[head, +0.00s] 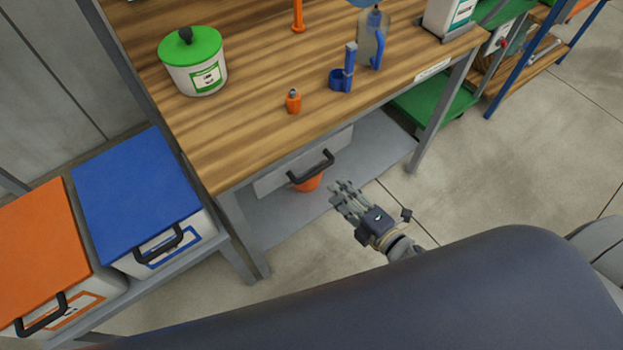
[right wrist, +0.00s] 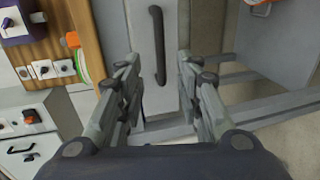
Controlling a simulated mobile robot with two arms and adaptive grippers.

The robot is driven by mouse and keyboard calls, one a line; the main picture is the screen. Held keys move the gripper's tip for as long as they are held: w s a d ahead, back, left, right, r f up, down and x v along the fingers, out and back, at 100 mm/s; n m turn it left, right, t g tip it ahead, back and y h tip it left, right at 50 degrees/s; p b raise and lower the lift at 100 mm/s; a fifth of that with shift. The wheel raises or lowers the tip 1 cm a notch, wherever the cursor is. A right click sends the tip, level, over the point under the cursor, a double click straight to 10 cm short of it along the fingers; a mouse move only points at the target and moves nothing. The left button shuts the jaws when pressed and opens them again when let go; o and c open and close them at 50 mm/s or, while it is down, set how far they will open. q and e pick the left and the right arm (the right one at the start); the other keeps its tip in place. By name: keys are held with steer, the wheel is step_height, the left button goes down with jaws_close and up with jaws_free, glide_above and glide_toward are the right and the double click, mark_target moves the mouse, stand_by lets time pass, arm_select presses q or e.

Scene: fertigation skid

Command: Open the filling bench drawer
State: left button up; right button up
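The filling bench (head: 250,130) has a wooden top and grey legs. Its grey drawer front (head: 275,180) sits under the front edge and looks shut. A dark bar handle (head: 311,168) is on the drawer front. My right gripper (head: 345,190) is in front of the drawer, to the right of the handle in the head view, apart from it. In the right wrist view, the handle (right wrist: 158,45) stands upright between and beyond the two spread fingers (right wrist: 158,68), with nothing held. My left gripper is not in view.
On the bench top are a green-lidded tub (head: 193,75), an orange bottle (head: 293,101), a blue holder (head: 343,75) and a clear jug (head: 371,40). An orange object (head: 309,183) is below the drawer. Blue-lidded (head: 135,195) and orange-lidded (head: 35,250) bins stand left. Floor in front is clear.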

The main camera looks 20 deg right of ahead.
mark_target(319, 172)
steer(key=x, duration=0.4)
steer(key=shift+w+d+p, duration=0.2)
steer(key=shift+w+p, duration=0.1)
steer(key=shift+w, duration=0.15)
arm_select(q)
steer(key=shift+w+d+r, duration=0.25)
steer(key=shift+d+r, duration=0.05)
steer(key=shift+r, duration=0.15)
arm_select(e)
steer(key=shift+x, duration=3)
steer(key=shift+a+f, duration=0.1)
steer(key=shift+c, duration=0.5)
jaws_close()
